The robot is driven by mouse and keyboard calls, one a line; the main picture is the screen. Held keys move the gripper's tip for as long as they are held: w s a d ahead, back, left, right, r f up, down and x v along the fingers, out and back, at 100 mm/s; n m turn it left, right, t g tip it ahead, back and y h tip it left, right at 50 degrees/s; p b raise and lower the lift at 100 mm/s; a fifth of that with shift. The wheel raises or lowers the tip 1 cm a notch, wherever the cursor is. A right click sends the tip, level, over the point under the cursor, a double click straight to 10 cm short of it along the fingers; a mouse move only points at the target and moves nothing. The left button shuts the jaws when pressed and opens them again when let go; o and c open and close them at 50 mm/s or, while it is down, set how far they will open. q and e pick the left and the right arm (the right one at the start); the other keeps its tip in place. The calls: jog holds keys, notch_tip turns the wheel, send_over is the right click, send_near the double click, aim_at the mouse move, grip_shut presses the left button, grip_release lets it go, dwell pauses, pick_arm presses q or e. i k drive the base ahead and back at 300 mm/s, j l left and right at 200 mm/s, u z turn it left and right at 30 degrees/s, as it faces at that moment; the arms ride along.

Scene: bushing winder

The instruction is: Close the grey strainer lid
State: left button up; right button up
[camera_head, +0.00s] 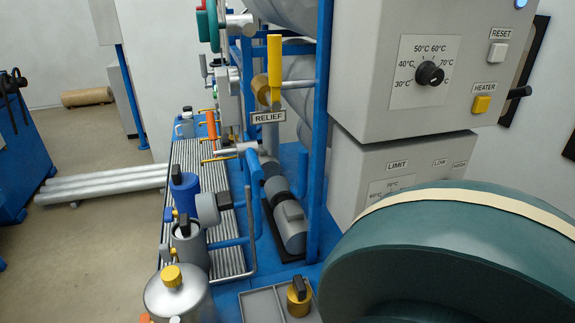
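The grey strainer (189,250) is a small upright pot standing on the blue machine base, left of the middle. A grey disc-shaped lid (208,208) stands tilted up at its right side, so the pot's top looks open, with a dark item showing in it. A blue strainer-like pot (185,190) with a black knob stands just behind it. Neither of my grippers shows in this view.
A steel tank (178,297) with a yellow cap stands in front of the strainer. Blue pipes and posts (320,130) rise to its right. A grey control box (430,65) and a large green drum (450,250) fill the right. Open floor (75,250) lies left.

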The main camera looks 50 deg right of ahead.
aim_at(210, 206)
jog(key=k+l+z, duration=0.25)
jog(key=l+z, duration=0.45)
jog(key=l, duration=0.15)
jog(key=k, duration=0.05)
